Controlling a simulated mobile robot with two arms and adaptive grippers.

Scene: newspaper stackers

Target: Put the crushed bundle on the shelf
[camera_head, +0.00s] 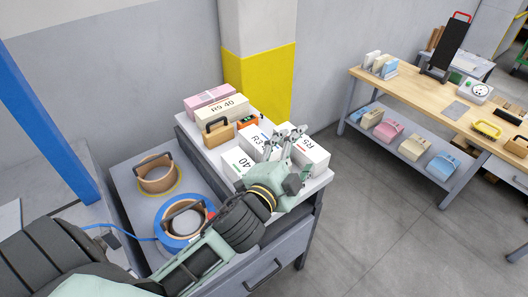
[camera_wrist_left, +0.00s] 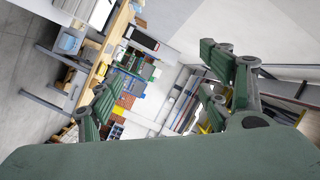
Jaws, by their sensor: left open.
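Several paper bundles lie on a grey-white cart top (camera_head: 226,171): a pink bundle (camera_head: 209,97), a cream bundle marked R9 40 (camera_head: 222,108), and white bundles such as R5 (camera_head: 310,152) and 40 (camera_head: 239,164). I cannot tell which bundle is crushed. My left gripper (camera_head: 285,140) is open and empty, over the white bundles near the cart's right end. It hides parts of them. In the left wrist view its two fingers (camera_wrist_left: 165,92) are apart with nothing between them. A grey lower shelf (camera_head: 408,163) under the wooden table holds beige, pink and blue bundles.
A brown-handled block (camera_head: 216,132) sits on the cart. Tape rolls, one tan (camera_head: 157,184) and one blue (camera_head: 161,222), lie on a lower grey surface at left. The wooden table (camera_head: 425,90) carries small goods. Open floor (camera_head: 365,215) separates cart and table. A yellow-banded pillar (camera_head: 268,82) stands behind.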

